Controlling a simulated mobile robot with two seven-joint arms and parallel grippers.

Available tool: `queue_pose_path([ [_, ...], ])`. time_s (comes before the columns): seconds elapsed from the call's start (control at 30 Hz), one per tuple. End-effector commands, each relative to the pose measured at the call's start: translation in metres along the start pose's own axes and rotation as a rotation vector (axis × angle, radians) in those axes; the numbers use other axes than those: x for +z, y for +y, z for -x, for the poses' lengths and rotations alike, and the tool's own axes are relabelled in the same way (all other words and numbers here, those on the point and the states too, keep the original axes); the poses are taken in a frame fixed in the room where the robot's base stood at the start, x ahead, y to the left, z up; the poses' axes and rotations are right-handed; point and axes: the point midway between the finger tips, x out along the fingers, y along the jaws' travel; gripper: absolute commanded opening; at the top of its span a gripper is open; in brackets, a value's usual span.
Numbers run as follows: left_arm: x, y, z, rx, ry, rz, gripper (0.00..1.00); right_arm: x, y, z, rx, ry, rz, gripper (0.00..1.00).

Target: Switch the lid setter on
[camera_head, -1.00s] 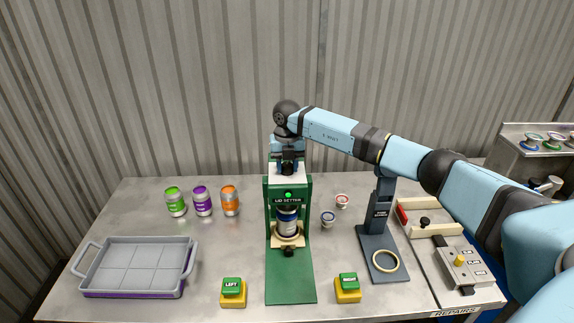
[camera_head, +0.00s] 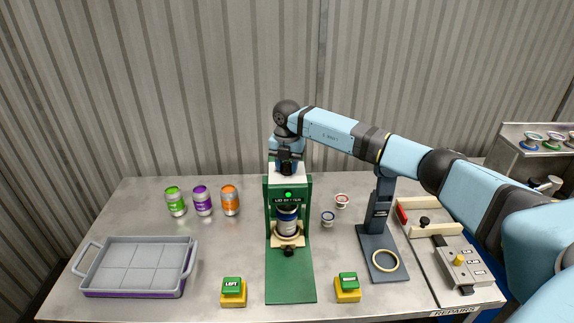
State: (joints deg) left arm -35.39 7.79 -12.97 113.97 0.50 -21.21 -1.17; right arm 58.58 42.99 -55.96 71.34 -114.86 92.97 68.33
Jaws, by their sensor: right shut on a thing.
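The green lid setter (camera_head: 273,222) stands upright in the middle of the table. A small green lamp (camera_head: 288,195) glows above its name plate. My left gripper is out of view.
A LEFT button (camera_head: 232,293) and a RIGHT button (camera_head: 347,289) flank the lid setter's base. Several cans, including an orange one (camera_head: 230,201), and a grey tray (camera_head: 137,266) are at left. A dark stand (camera_head: 377,238) and repair board (camera_head: 425,263) are at right.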

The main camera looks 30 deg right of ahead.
Motion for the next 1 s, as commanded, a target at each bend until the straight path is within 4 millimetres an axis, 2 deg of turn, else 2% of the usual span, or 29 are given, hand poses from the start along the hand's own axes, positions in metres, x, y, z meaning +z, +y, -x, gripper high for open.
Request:
queue_pose_path([
  [0.1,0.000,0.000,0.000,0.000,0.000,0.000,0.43,0.001,0.000,0.001,0.001,-0.001,0.000,0.13],
  [0.13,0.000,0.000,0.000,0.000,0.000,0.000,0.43,0.001,0.000,0.001,0.001,-0.001,0.000,0.44],
  [0.2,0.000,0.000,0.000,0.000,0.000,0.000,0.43,0.000,0.000,0.001,0.001,-0.001,0.000,0.60],
  [0.23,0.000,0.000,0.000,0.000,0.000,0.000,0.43,0.000,0.000,0.001,0.001,-0.001,0.000,0.63],
  [0.5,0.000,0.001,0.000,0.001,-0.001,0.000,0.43,0.000,0.000,0.001,0.001,-0.001,0.001,0.63],
  [0.63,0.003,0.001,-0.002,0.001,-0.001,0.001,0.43,0.001,0.000,0.011,0.002,-0.001,0.000,0.63],
  [0.77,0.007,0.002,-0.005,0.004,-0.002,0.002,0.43,0.001,0.001,0.034,0.003,-0.004,0.002,0.63],
  [1.0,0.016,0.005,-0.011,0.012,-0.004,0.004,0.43,0.001,0.000,0.090,0.004,-0.004,0.001,0.63],
])
